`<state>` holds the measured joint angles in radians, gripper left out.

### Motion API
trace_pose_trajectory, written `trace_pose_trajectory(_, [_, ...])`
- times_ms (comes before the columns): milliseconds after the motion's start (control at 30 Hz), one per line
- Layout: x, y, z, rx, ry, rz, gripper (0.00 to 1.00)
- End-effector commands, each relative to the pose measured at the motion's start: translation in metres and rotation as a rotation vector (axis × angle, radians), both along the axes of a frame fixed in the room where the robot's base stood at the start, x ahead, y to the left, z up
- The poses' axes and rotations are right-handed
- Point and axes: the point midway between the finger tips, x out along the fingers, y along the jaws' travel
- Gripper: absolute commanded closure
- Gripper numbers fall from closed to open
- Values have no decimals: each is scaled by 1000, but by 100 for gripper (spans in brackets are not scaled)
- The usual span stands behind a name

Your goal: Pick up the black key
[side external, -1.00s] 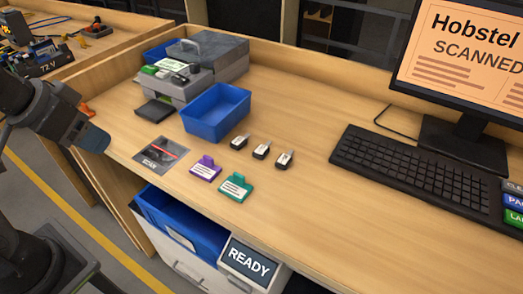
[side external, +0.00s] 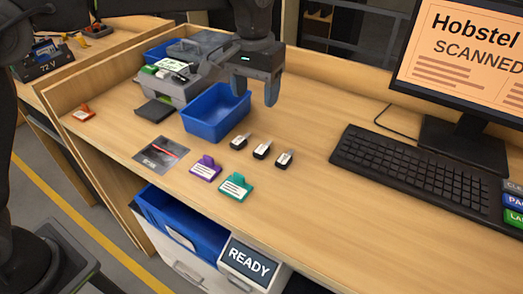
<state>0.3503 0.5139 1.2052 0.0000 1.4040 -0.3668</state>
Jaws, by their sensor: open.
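Three small keys with black heads and pale labels lie in a row on the wooden bench: a left key (side external: 239,142), a middle key (side external: 262,150) and a right key (side external: 285,158). They look alike at this size, so I cannot tell which one is the black key. My gripper (side external: 257,96) is open and empty, pointing down. In the picture it appears above the keys and beside the blue bin, touching none of them.
A blue bin (side external: 203,128) stands left of the keys. A purple tag (side external: 205,169) and a green tag (side external: 236,187) lie in front. A scan mat (side external: 160,155) lies farther left. A keyboard (side external: 415,182) and monitor (side external: 462,75) stand right. Bench between keys and keyboard is clear.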

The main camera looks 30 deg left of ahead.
Motion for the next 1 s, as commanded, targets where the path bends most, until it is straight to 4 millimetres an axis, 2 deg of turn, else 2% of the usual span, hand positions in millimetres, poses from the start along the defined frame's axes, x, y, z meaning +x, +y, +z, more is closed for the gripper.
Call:
trace_pose_trajectory(100, [6, -9, -9, 6, 17, 1, 38])
trace_pose_trajectory(233, [7, -11, -22, 8, 21, 2, 38])
trace_pose_trajectory(500, [6, -10, -74, 8, 22, 1, 38])
trace_pose_trajectory(600, [7, -10, -87, 8, 20, 1, 38])
trace_pose_trajectory(833, [7, -10, -103, 8, 20, 1, 38])
trace_pose_trajectory(1000, [7, -8, -128, 8, 22, 1, 38])
